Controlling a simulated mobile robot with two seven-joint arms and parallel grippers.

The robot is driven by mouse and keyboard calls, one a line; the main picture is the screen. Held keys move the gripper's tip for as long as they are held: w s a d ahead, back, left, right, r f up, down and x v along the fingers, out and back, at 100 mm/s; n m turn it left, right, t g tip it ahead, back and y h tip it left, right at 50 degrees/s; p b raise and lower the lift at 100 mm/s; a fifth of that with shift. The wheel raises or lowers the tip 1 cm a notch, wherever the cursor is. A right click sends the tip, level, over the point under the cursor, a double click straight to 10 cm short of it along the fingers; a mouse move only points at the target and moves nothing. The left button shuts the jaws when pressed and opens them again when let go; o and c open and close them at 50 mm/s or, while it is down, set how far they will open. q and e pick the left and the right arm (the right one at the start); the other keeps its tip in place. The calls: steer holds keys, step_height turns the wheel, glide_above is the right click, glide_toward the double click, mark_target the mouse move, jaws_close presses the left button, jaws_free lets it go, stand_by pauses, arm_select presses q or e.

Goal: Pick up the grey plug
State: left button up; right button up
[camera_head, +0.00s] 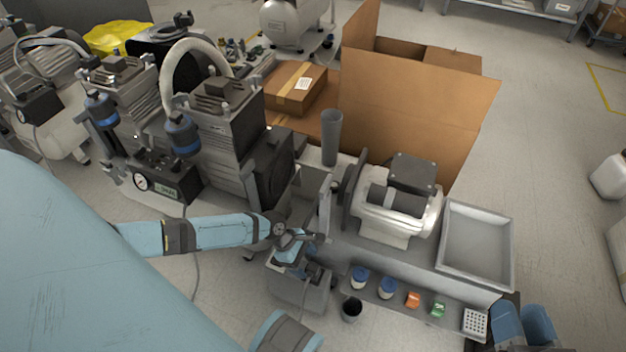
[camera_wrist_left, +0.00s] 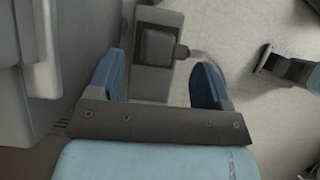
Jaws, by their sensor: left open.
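The grey plug (camera_wrist_left: 160,48) shows in the left wrist view as a dark grey block with a short stub on its right side and a pale cable leading off. It sits on a long grey strip or housing (camera_wrist_left: 150,84). My left gripper (camera_wrist_left: 160,64) is open, with one blue fingertip on each side of the plug and visible gaps to both. In the head view my left gripper (camera_head: 300,256) is over a grey box at the bench's left end, and the plug cannot be made out there.
The grey bench holds a lathe-like motor (camera_head: 402,215), an empty tray (camera_head: 508,280), and small jars and boxes along its front edge. A black cup (camera_head: 352,312) stands near the front. Compressors (camera_head: 225,130) crowd the left, and a cardboard box (camera_head: 415,100) stands behind.

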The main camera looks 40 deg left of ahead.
mark_target(309, 265)
arm_select(q)
steer(key=shift+d+f, duration=0.15)
steer(key=shift+f, duration=0.2)
steer(key=shift+b+x, duration=1.2)
steer(key=shift+b, duration=0.05)
steer(key=shift+b+x, duration=0.65)
steer(key=shift+x, duration=0.35)
steer(key=shift+w+f, duration=0.15)
arm_select(e)
steer(key=shift+w+d+f+n, duration=0.15)
steer(key=shift+w+f+n, duration=0.1)
steer(key=shift+f+n, duration=0.25)
steer(key=shift+w+d+f+n, duration=0.1)
steer(key=shift+w+f+n, duration=0.2)
steer(key=shift+f, duration=0.4)
arm_select(q)
steer(key=c, duration=1)
arm_select(e)
steer(key=shift+s, duration=0.1)
